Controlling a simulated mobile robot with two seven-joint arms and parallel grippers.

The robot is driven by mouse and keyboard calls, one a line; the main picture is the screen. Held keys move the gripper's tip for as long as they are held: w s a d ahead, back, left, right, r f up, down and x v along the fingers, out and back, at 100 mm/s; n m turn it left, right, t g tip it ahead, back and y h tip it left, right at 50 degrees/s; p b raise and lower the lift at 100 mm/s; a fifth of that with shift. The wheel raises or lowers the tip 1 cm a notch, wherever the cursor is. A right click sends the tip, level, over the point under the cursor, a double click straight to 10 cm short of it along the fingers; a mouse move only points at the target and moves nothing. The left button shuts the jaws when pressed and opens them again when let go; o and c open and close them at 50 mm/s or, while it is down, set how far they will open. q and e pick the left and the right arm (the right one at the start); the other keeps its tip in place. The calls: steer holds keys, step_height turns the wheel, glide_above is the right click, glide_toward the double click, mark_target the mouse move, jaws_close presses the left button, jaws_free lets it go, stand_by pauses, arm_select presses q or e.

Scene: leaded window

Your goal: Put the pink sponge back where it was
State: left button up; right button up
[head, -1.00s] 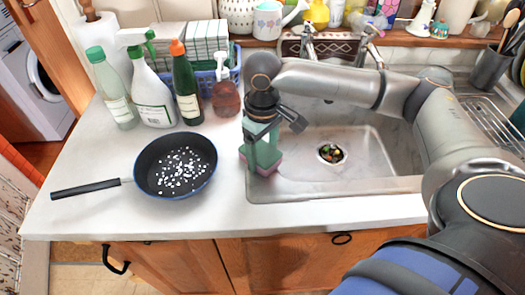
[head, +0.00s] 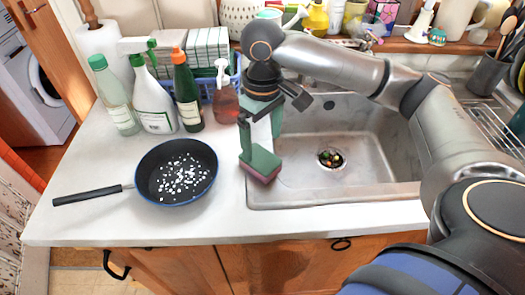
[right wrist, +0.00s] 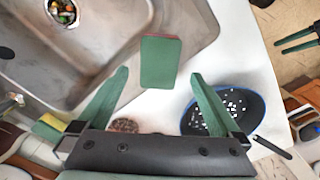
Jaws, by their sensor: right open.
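The pink sponge (head: 262,166) has a green top face and a pink side. It sits at the left rim of the sink, beside the counter. In the right wrist view its green face (right wrist: 160,62) shows just beyond and between the fingertips, with a gap on both sides. My right gripper (head: 261,142) is above the sponge, pointing down, with its green fingers open and empty. The fingers also show spread apart in the right wrist view (right wrist: 160,73).
A frying pan (head: 176,171) with white bits stands on the counter left of the sponge. Bottles (head: 187,92) and a blue basket (head: 208,82) stand behind. The sink basin (head: 350,160) is empty except for scraps at the drain. The front counter strip is clear.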

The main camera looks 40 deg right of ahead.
mark_target(262, 160)
step_height(262, 160, up, 5)
steer(key=shift+r, duration=0.1)
